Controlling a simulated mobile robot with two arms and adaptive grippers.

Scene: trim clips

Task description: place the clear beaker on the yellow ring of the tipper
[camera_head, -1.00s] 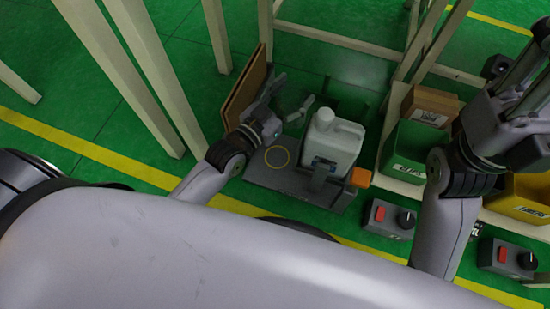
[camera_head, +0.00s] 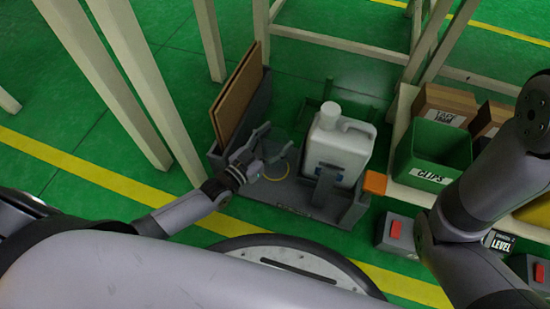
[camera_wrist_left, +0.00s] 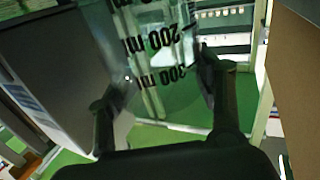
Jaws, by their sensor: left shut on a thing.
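My left gripper (camera_head: 275,144) is shut on the clear beaker (camera_wrist_left: 155,55), with one finger on each side in the left wrist view (camera_wrist_left: 163,85). The beaker is see-through, with black ml marks that read upside down there; it is barely visible in the head view. The yellow ring (camera_head: 287,173) lies on the grey base of the tipper (camera_head: 345,213), left of the white canister (camera_head: 336,150). The gripper and beaker are above and beside the ring, partly over it in the picture; the height gap cannot be told. My right gripper is out of view.
Brown boards (camera_head: 238,95) stand in a grey holder just left of my left gripper. An orange block (camera_head: 375,183) sits at the tipper's right. A green CLIPS bin (camera_head: 432,152) and grey switch boxes (camera_head: 396,234) are further right. Pale frame posts (camera_head: 132,60) stand behind left.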

